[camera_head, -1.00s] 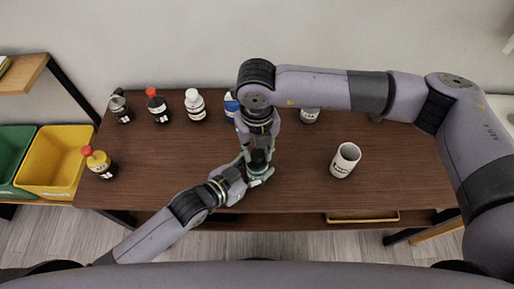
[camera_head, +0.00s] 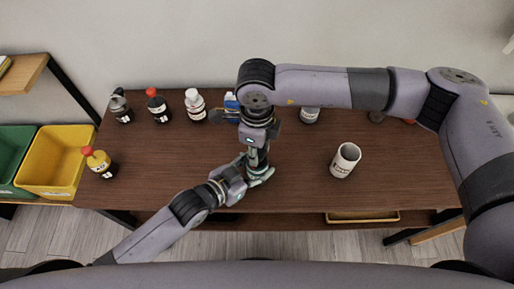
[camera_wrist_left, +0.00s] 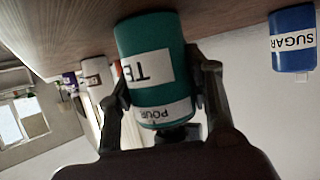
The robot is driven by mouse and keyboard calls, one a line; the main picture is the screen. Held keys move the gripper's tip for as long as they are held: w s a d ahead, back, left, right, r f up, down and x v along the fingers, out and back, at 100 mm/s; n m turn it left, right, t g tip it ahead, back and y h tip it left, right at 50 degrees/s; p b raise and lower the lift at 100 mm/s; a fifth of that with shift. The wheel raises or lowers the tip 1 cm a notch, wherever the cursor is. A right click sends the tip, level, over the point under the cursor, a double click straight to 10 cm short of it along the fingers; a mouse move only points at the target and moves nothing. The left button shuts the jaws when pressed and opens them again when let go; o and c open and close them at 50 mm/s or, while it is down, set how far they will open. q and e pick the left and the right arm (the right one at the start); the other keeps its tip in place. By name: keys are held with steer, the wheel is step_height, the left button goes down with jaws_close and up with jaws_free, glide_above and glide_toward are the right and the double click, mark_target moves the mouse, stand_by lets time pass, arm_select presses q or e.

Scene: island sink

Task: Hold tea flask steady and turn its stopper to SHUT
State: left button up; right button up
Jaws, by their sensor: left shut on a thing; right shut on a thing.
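The tea flask (camera_wrist_left: 150,65) is a teal cylinder with a white label reading "TE" in the left wrist view, which is upside down. A white band with "POUR" shows at its stopper end (camera_wrist_left: 163,114). In the head view the flask (camera_head: 257,160) stands near the table's front edge, partly hidden by my grippers. My left gripper (camera_head: 254,174) is shut on the flask's body, with one finger on each side in the left wrist view (camera_wrist_left: 160,88). My right gripper (camera_head: 257,138) comes down from above and is shut on the stopper, which its fingers mostly hide.
A white mug-like container (camera_head: 345,160) stands to the right on the brown table (camera_head: 300,185). Several bottles line the back, including a red-capped one (camera_head: 158,106) and a white-capped one (camera_head: 195,105). A blue sugar container (camera_wrist_left: 292,40) shows in the left wrist view.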

steer(key=n, duration=0.5)
steer(key=shift+n, duration=0.4)
stand_by(0.3)
steer(key=o, duration=1.2)
step_height(320, 180, up, 12)
steer(key=shift+r, duration=0.1)
